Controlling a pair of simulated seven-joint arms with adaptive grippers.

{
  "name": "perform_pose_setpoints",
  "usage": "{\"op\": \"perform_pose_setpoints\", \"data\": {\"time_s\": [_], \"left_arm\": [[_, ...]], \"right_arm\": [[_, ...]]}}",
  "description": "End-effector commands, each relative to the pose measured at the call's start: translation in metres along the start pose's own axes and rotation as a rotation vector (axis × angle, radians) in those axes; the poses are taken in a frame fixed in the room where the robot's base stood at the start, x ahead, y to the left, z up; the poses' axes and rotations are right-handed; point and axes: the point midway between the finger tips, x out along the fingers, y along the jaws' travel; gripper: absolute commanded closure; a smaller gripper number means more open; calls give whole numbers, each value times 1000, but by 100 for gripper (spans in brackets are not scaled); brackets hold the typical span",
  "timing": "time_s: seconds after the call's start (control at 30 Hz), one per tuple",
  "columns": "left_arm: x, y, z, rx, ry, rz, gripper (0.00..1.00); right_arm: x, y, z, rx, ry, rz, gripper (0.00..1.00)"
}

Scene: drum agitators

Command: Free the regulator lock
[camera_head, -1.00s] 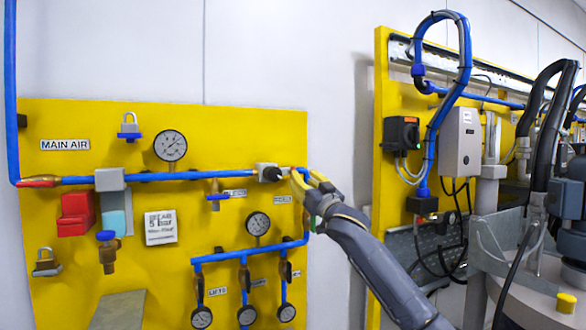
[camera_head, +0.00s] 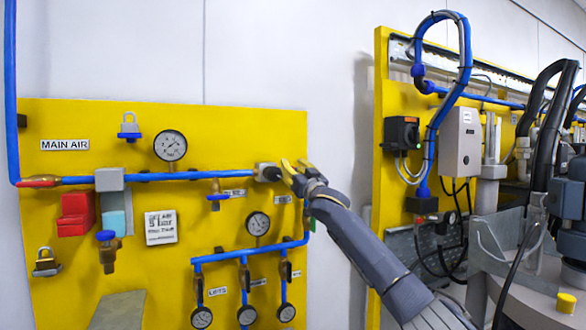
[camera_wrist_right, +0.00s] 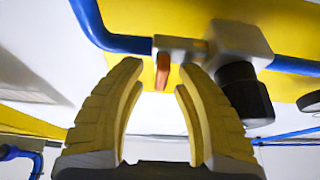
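The regulator (camera_head: 266,172) is a light grey block with a black knob, on the blue air line of the yellow panel. In the right wrist view its block (camera_wrist_right: 238,38) and black knob (camera_wrist_right: 243,92) are at the upper right. A small orange-brown piece (camera_wrist_right: 162,74) hangs from a grey fitting beside the block; I cannot tell whether it is the lock. My right gripper (camera_head: 294,168) is just right of the knob. In the wrist view its yellow fingers (camera_wrist_right: 160,68) are open, tips on either side of the orange-brown piece in the picture; contact is unclear. My left gripper is out of view.
Round gauges (camera_head: 170,146) and a lower blue manifold (camera_head: 245,252) with small valves crowd the panel. A second yellow panel (camera_head: 392,110) with cables stands at right.

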Motion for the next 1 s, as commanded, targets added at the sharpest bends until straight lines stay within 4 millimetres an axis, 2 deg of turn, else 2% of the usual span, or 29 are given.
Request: {"op": "perform_pose_setpoints", "data": {"time_s": [0.33, 0.63, 1.0], "left_arm": [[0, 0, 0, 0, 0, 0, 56], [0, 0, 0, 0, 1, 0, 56], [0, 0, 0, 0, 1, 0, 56]], "right_arm": [[1, 0, 0, 0, 0, 0, 65], [1, 0, 0, 0, 0, 0, 100], [1, 0, 0, -3, 0, -1, 100]]}}
